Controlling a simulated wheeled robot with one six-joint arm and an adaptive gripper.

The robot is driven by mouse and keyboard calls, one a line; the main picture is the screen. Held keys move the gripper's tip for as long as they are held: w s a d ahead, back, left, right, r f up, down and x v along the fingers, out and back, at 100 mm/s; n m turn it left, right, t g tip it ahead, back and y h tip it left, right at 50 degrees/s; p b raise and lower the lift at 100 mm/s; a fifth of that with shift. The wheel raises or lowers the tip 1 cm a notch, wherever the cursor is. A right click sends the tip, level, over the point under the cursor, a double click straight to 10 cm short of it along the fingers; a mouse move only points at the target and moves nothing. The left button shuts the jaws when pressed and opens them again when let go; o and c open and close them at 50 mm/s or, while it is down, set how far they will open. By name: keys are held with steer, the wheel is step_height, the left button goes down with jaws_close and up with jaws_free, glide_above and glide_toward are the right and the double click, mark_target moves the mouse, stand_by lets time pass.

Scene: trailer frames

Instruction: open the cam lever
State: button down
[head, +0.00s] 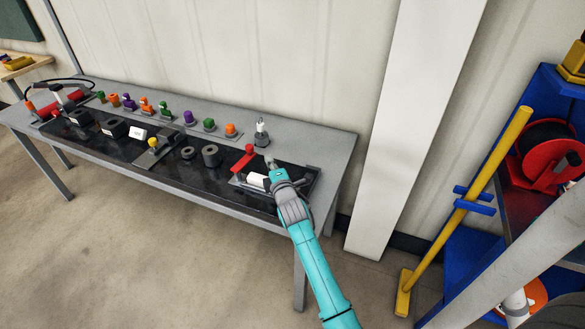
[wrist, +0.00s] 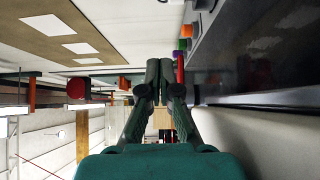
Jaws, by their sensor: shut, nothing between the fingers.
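A red lever (head: 244,158), which I take to be the cam lever, sticks up at a slant near the right end of the grey table. It is beside a white cylinder (head: 257,180) on a grey plate. My gripper (head: 271,163) is just right of the lever in the head view, its fingertips small and partly hidden by my wrist. In the wrist view my gripper (wrist: 165,68) has its fingers together with nothing between them. A narrow red piece (wrist: 181,67), probably the lever, shows right by the right finger; I cannot tell whether they touch.
The grey table (head: 335,150) carries a dark mat with several blocks and a row of coloured knobs behind. A white-tipped fitting (head: 261,132) stands behind my gripper. A white post (head: 405,110) and a blue rack with a yellow pole (head: 480,180) are at right.

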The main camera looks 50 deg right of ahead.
steer(key=shift+s+d, duration=0.5)
steer(key=shift+s, duration=0.6)
steer(key=shift+s+d, duration=0.55)
steer(key=shift+s, duration=0.6)
steer(key=shift+s+d, duration=0.5)
steer(key=shift+s, duration=0.6)
steer(key=shift+s, duration=0.1)
